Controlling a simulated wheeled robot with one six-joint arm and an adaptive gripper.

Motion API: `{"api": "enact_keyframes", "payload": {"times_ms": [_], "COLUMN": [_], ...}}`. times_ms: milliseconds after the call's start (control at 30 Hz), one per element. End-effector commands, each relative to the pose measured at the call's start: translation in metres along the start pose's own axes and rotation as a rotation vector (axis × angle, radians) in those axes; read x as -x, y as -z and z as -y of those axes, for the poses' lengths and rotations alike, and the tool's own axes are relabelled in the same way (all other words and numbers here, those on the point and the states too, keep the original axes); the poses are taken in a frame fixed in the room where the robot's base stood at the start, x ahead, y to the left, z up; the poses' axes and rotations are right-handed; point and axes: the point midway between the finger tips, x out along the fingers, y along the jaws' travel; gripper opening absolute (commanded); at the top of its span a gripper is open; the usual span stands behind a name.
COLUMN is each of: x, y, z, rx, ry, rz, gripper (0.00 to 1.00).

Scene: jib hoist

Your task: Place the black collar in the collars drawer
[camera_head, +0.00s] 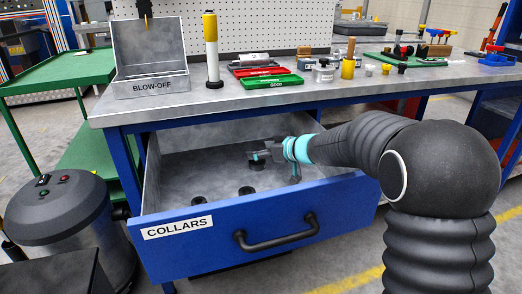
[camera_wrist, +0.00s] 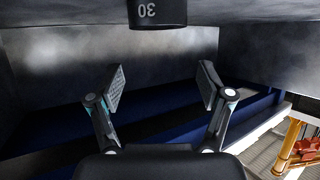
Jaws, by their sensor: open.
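The collars drawer (camera_head: 190,226) is pulled open under the bench, with a blue front and a white COLLARS label. My gripper (camera_head: 262,156) is inside it, toward the back. In the wrist view my gripper (camera_wrist: 162,82) has its two fingers spread wide, with nothing between them. Two other dark round pieces (camera_head: 246,190) (camera_head: 199,200) lie on the drawer floor.
The grey bench top (camera_head: 215,98) overhangs the drawer's rear. On it stand a BLOW-OFF bin (camera_head: 153,86), a yellow-topped cylinder (camera_head: 212,60), coloured trays (camera_head: 265,75) and small parts. A drum-shaped machine (camera_head: 60,200) stands left of the drawer. The drawer walls surround my gripper.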

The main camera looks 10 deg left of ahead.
Motion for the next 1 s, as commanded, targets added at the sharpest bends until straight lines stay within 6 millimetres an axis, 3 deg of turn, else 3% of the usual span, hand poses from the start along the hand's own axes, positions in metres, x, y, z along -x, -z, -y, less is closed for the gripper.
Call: {"api": "enact_keyframes", "payload": {"times_ms": [167,500,700,1000], "x": [0.007,0.077,0.109,0.125], "y": [0.013,0.013,0.012,0.011], "z": [0.0,-0.001,-0.001,0.0], "rx": [0.003,0.001,0.001,0.0], "ry": [-0.002,-0.004,-0.002,0.0], "rz": [-0.003,-0.001,-0.001,-0.001], "gripper": [0.79,0.79,0.79,0.79]}}
